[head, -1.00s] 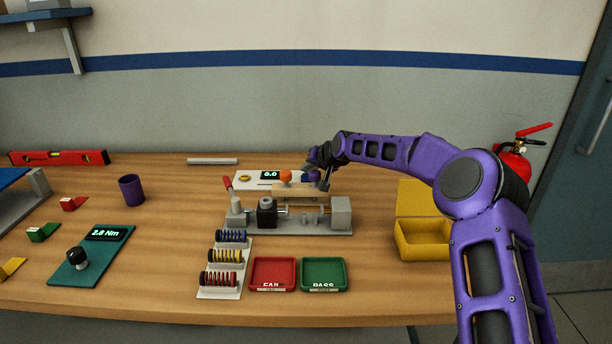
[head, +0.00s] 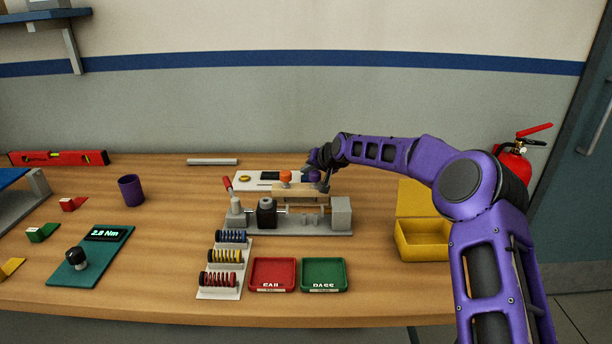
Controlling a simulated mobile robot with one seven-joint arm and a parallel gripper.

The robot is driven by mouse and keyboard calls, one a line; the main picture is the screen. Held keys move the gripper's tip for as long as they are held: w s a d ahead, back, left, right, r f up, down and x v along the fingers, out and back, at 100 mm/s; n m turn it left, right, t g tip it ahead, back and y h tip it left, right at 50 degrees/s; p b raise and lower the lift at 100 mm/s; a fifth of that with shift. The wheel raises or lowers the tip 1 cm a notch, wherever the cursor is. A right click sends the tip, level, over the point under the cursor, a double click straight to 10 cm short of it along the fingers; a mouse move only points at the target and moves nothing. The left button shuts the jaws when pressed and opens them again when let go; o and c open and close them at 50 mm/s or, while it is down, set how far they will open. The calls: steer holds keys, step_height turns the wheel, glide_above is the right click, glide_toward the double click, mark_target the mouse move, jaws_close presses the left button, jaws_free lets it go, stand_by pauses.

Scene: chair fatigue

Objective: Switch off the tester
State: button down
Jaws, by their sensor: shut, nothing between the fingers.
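The tester stands at the middle of the bench, with a grey-based fixture (head: 290,228) in front and a white panel (head: 245,186) behind. The panel's small display (head: 271,175) is dark. My gripper (head: 323,184) is shut and empty, over the right end of the panel, behind the fixture. My wrist and the fixture hide the switch area, so contact there cannot be told.
Red FAIL (head: 272,289) and green PASS (head: 324,289) trays lie in front. Coloured springs stand on a white rack (head: 219,293). A yellow open box (head: 424,252) is at right, near my arm. A torque device (head: 90,256) and purple cup (head: 131,190) are at left.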

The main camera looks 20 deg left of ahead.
mark_target(307, 179)
steer(key=shift+r, duration=0.65)
steer(key=shift+s+d+r+p, duration=0.1)
steer(key=shift+s+r+p, duration=0.1)
steer(key=shift+r+p, duration=0.8)
steer(key=shift+s+r+p, duration=0.15)
steer(key=shift+r+p, duration=0.2)
steer(key=shift+r, duration=1.15)
